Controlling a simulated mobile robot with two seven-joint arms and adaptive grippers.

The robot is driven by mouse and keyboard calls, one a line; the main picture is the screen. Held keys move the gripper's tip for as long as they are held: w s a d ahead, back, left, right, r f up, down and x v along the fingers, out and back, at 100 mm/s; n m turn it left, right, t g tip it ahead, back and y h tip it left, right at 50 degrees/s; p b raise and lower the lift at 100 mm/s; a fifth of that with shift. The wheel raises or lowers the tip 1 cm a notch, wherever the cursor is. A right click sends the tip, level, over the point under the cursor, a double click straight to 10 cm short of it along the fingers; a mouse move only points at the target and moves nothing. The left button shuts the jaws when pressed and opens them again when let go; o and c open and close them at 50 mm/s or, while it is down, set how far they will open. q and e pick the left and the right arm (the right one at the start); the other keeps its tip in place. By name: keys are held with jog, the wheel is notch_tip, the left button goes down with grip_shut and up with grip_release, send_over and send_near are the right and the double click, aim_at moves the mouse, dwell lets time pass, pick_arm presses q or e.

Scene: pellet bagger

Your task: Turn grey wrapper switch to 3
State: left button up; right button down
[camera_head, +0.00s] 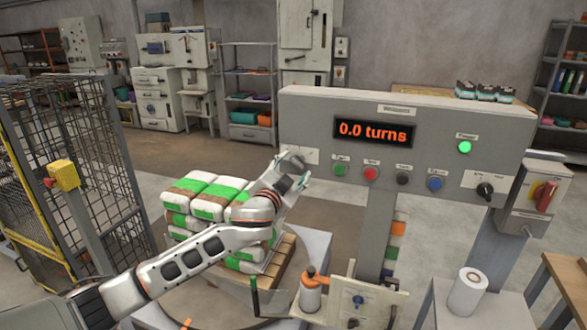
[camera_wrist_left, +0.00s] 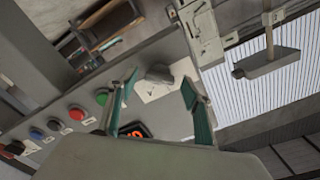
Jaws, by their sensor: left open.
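The wrapper panel (camera_head: 440,120) is a grey box on a post with a red display (camera_head: 375,132) reading "0.0 turns". In the left wrist view a grey knob (camera_wrist_left: 158,73) sits on a pale label plate (camera_wrist_left: 172,83) near the panel's end. My left gripper (camera_head: 297,168) is at the panel's left end in the head view, in front of the plate, and hides the knob there. In the wrist view its green-padded fingers (camera_wrist_left: 160,92) are open, one on each side of the knob. I cannot tell whether they touch it. The knob's setting is unreadable. My right gripper is not in view.
Green, red, black and blue buttons (camera_head: 370,174) line the panel's lower edge, right of my gripper. A black rotary switch (camera_head: 485,191) is at the right end. Stacked green-white bags (camera_head: 196,190) stand behind my left arm. An orange-topped bottle (camera_head: 311,292) stands below the panel.

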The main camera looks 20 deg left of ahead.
pick_arm(q)
jog(key=c, duration=1.1)
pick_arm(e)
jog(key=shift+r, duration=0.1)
